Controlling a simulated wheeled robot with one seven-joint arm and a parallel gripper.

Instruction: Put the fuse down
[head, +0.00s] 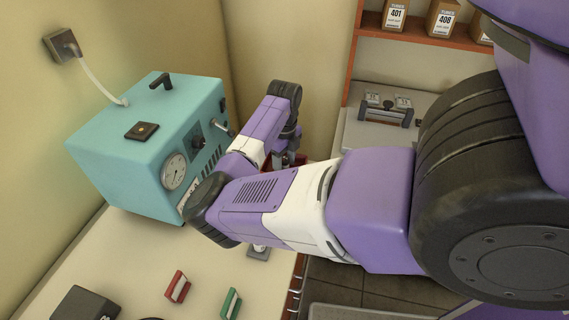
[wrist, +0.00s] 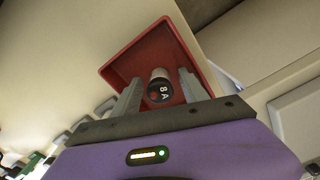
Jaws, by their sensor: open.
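The fuse (wrist: 159,91), a small cylinder with a dark end marked "8 A", is in the red tray (wrist: 118,69) in the wrist view. My gripper (wrist: 159,77) is open, with one grey finger on each side of the fuse. I cannot tell whether a finger touches it. In the head view my gripper (head: 286,158) is low beyond my forearm, and only a sliver of the red tray (head: 301,159) shows beside it. The fuse is hidden there.
A teal incubator (head: 135,150) with a dial stands on the left counter, its cord running to a wall socket (head: 62,44). A red block (head: 177,287), a green block (head: 230,303) and a dark box (head: 85,304) lie in front. An orange shelf (head: 425,42) holds boxes.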

